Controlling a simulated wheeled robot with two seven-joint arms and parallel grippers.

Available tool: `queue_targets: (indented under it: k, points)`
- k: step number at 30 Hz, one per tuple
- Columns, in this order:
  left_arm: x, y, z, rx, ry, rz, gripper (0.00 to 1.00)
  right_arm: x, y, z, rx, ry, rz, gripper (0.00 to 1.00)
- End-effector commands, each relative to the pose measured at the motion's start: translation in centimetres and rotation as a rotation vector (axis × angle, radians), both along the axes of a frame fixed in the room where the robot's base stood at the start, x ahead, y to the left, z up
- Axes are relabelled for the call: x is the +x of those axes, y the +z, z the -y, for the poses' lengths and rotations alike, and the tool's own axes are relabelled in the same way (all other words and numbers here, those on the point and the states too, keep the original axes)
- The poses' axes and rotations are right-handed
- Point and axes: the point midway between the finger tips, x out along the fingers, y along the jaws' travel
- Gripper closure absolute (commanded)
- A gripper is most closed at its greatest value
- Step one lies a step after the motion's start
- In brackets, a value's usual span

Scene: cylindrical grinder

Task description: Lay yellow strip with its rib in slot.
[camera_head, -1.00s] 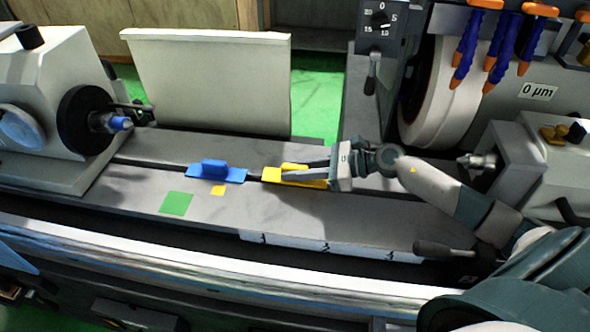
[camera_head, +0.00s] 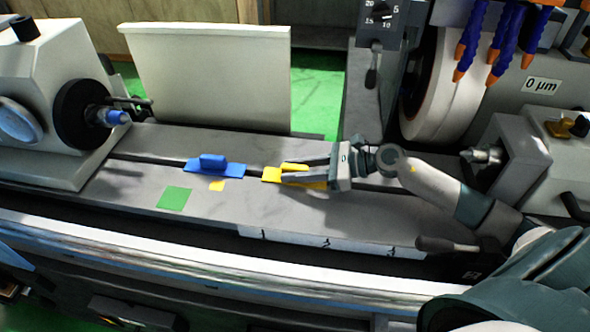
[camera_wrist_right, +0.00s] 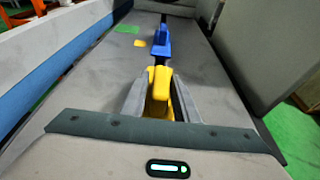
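The yellow strip (camera_head: 270,174) lies on the grey machine table over its long dark slot (camera_head: 150,159), in line with the slot. Its underside and rib are hidden. My right gripper (camera_head: 296,171) reaches in from the right, with one finger on each side of the strip's raised yellow grip. In the right wrist view the yellow grip (camera_wrist_right: 161,82) stands between the two fingers; whether both touch it I cannot tell. My left gripper is not in view.
A blue strip with a raised grip (camera_head: 213,163) lies over the slot to the left. A green square (camera_head: 174,198) and a small yellow square (camera_head: 217,185) lie in front. The chuck (camera_head: 88,115) is at left, the grinding wheel (camera_head: 440,95) at back right.

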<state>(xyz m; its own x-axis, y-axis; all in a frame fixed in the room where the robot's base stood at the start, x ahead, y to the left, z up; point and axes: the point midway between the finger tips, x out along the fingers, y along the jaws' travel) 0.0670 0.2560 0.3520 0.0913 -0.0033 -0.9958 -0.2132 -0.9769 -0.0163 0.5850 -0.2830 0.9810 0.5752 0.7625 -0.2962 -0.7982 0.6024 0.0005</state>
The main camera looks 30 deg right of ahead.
Motion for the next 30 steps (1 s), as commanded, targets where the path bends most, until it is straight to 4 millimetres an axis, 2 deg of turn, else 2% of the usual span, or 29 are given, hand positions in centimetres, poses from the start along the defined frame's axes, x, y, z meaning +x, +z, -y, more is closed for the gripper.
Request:
queue_targets:
  k: [14, 30]
  points:
    - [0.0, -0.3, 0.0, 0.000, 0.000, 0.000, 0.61, -0.3, 0.0, 0.4, -0.001, -0.001, 0.000, 0.61]
    - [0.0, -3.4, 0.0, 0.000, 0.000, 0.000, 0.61, -3.7, 1.6, 5.0, -0.002, -0.001, -0.001, 0.61]
